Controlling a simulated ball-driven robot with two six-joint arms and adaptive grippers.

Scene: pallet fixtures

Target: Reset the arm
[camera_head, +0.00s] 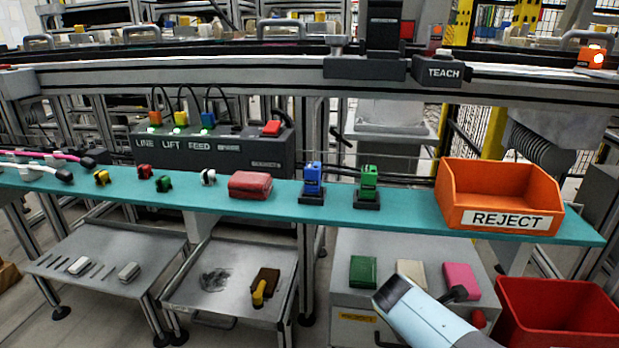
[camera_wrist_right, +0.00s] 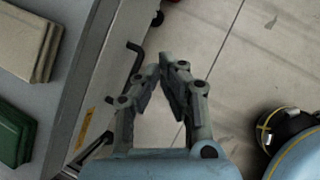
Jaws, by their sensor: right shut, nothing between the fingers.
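My right gripper shows in the right wrist view (camera_wrist_right: 168,68), its two fingers drawn together with nothing between them. It is over the grey floor, beside the front of a grey cabinet (camera_wrist_right: 85,75). In the head view my pale blue right arm comes in at the bottom, in front of the same cabinet (camera_head: 350,300); I cannot make out the fingers there. My left arm and gripper are not in view.
A teal shelf (camera_head: 410,216) carries an orange REJECT bin (camera_head: 500,180), a red block (camera_head: 250,185), a blue part (camera_head: 313,180) and a green part (camera_head: 369,182). Green (camera_head: 363,271), beige (camera_head: 411,274) and pink (camera_head: 461,279) blocks lie on the cabinet. A red bin (camera_head: 560,315) stands right.

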